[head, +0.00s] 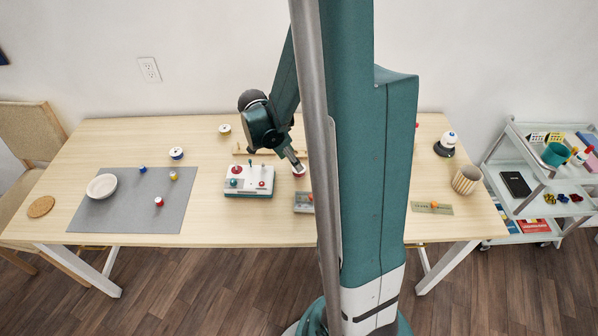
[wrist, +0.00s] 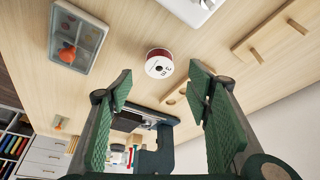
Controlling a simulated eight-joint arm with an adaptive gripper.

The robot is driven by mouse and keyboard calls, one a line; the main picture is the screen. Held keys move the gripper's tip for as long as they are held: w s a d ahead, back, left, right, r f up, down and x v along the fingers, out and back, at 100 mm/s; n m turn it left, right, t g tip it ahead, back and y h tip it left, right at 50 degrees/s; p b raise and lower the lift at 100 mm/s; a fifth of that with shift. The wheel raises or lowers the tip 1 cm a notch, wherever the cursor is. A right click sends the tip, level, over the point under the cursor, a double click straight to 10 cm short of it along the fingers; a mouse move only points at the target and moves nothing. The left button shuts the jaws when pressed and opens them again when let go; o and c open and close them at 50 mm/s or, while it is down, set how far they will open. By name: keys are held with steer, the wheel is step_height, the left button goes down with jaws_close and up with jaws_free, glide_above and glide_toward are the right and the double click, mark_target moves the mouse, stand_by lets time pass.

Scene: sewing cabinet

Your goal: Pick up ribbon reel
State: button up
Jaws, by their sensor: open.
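The ribbon reel (wrist: 159,64) has a white face with a printed label and dark red ribbon around its side. In the wrist view it sits on the wooden table just beyond and between my fingertips, apart from them. In the head view the reel (head: 299,170) shows as a small white and red shape at the tip of my gripper (head: 295,164), partly hidden by my arm. In the wrist view my gripper (wrist: 160,82) is open, with green-padded fingers spread wide and nothing between them.
A white box with red knobs (head: 249,181) stands left of the reel. A wooden peg rack (wrist: 270,36) lies close by. A grey compartment box (wrist: 77,37) with an orange knob is near. A grey mat (head: 126,216) holds a bowl and small spools. My arm hides part of the table.

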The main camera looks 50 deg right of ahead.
steer(key=shift+d+f, duration=0.15)
steer(key=shift+f, duration=0.35)
steer(key=shift+b+x, duration=0.95)
steer(key=shift+x, duration=1.65)
steer(key=shift+s, duration=0.15)
steer(key=shift+c, duration=0.7)
steer(key=c, duration=0.8)
